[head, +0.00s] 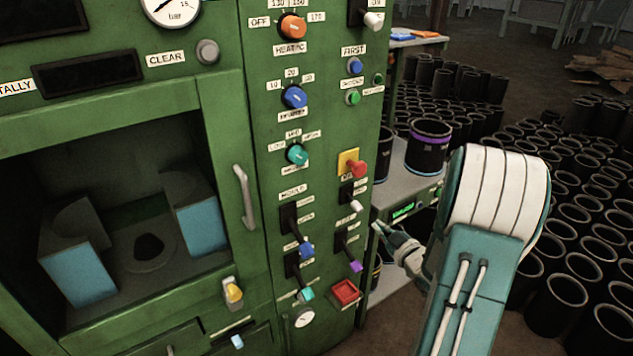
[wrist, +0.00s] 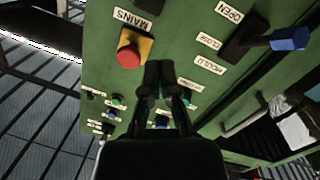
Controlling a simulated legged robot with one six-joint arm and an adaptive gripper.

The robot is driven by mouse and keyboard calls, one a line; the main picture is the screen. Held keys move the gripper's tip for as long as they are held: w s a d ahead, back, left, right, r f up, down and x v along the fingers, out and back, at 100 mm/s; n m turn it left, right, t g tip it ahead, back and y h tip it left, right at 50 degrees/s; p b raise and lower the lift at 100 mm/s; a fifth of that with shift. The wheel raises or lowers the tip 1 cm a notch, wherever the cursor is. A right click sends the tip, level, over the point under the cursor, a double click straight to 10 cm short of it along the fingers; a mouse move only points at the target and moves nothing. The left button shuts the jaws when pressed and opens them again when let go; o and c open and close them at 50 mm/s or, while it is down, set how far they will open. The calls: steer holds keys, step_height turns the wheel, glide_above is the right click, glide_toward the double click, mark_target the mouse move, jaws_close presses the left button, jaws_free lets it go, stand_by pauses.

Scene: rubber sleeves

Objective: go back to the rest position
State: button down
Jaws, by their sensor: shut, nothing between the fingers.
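My gripper (head: 379,228) is shut with nothing in it. In the head view it is small, at the right edge of the green machine's (head: 225,120) control panel, below the red mushroom button (head: 357,168) on its yellow plate. My own white and teal arm fills the right of that view. In the wrist view the dark fingers (wrist: 160,72) are together in front of the panel. There the red button (wrist: 129,56) is to their left, and a blue-handled lever (wrist: 288,39) is at upper right. Whether the fingertips touch the panel cannot be told.
The panel carries several protruding knobs, switches and levers, such as the blue knob (head: 294,97) and purple-tipped lever (head: 355,266). A grey shelf (head: 395,187) with black sleeves (head: 428,148) stands behind my gripper. Many black sleeves (head: 575,262) cover the floor at right.

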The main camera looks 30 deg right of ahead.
steer(key=w+a+r+m+g+h, duration=0.25)
steer(key=a+r+g+h, duration=0.2)
steer(key=a+r, duration=0.55)
steer(key=s+a+r+m+g+y, duration=0.1)
steer(key=s+a+g+y, duration=0.1)
steer(key=s+a, duration=0.8)
steer(key=s+a+r+m+g+y, duration=0.1)
steer(key=s+a+g, duration=0.4)
steer(key=s+a, duration=0.5)
steer(key=shift+s+r+y, duration=0.15)
steer(key=shift+r+y, duration=0.6)
steer(key=shift+y, duration=0.3)
steer(key=shift+m, duration=0.25)
